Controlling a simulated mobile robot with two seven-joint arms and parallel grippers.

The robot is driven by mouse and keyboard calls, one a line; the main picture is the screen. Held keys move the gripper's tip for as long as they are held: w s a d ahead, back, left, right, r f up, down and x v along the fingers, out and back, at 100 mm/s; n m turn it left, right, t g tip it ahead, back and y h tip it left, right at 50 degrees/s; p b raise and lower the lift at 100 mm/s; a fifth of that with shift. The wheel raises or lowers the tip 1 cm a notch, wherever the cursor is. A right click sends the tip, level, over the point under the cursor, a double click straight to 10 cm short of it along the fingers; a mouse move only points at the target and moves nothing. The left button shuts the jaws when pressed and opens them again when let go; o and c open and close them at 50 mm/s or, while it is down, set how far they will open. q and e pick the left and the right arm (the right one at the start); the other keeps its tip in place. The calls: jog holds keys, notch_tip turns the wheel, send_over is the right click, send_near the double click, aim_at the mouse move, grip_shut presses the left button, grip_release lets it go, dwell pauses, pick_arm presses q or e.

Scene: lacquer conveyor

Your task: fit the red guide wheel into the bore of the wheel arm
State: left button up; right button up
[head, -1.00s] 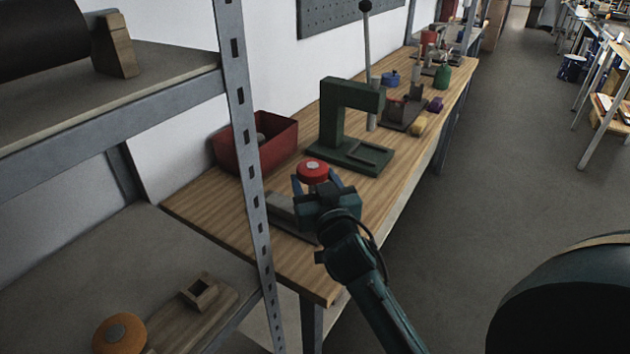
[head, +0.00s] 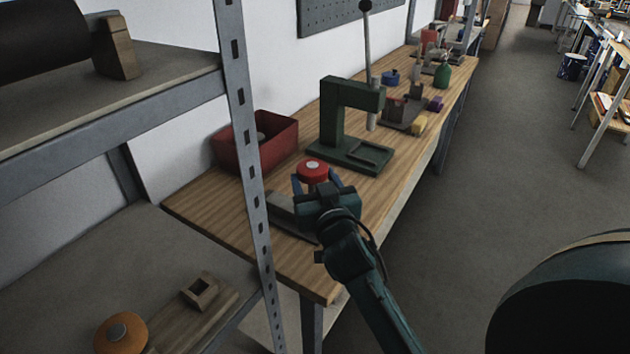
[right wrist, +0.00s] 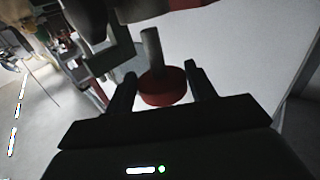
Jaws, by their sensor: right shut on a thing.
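The red guide wheel (head: 313,171) has a pale hub on its top face. My right gripper (head: 314,183) is shut on it and holds it over the near part of the wooden bench. In the right wrist view the wheel (right wrist: 162,90) sits between the two fingers, with a grey shaft standing out from it. A low grey piece (head: 283,208) lies on the bench just left of the gripper and may be the wheel arm. It is partly hidden by the gripper and the shelf post, and I see no bore. My left gripper is not in view.
A grey shelf post (head: 243,130) stands close left of the gripper. A red bin (head: 272,145) and a green press (head: 332,120) stand behind it on the bench (head: 200,200). An orange wheel (head: 121,334) lies on the lower shelf. The aisle at right is clear.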

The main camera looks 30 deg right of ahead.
jog(key=shift+f+b, duration=1.05)
jog(key=shift+f, duration=0.35)
jog(key=shift+f+b, duration=0.55)
jog(key=shift+f, duration=0.2)
jog(key=o, duration=0.7)
jog(key=shift+c, duration=0.2)
jog(key=o, duration=0.5)
jog(key=shift+c, duration=0.2)
jog(key=shift+f, duration=0.1)
